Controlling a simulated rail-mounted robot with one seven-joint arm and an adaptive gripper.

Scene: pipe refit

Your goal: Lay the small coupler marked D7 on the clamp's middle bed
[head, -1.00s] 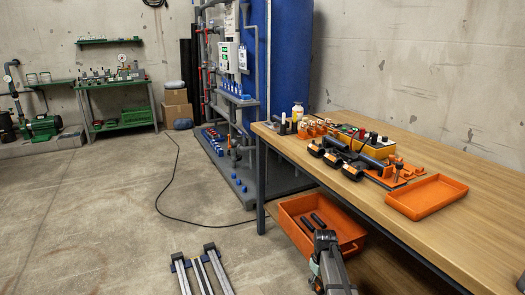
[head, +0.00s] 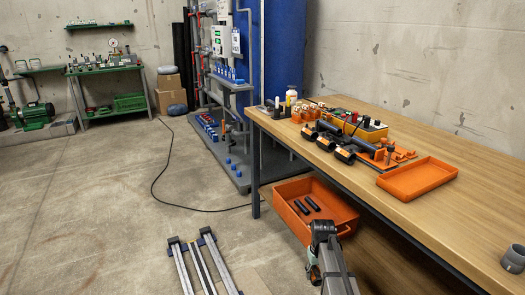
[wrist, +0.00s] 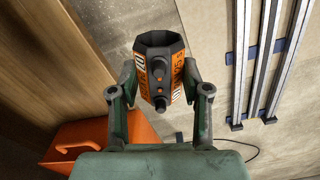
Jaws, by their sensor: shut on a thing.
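My gripper (wrist: 162,100) is shut on a short black coupler (wrist: 158,50) with an orange label and two dark knobs. The fingers grip it from both sides, and its open end faces away from the palm. In the head view my gripper (head: 314,272) is low beside the bench's front edge, and the coupler is mostly hidden there. On the bench, orange fixture parts (head: 398,154) lie left of an empty orange tray; I cannot tell which part is the clamp's middle bed.
The wooden bench (head: 455,205) carries black-and-orange couplers (head: 347,152), a yellow box (head: 360,127), the orange tray (head: 418,178) and a grey ring-shaped piece (head: 513,258). An orange bin (head: 335,205) with black pieces sits below. Metal rails (head: 205,265) lie on the floor.

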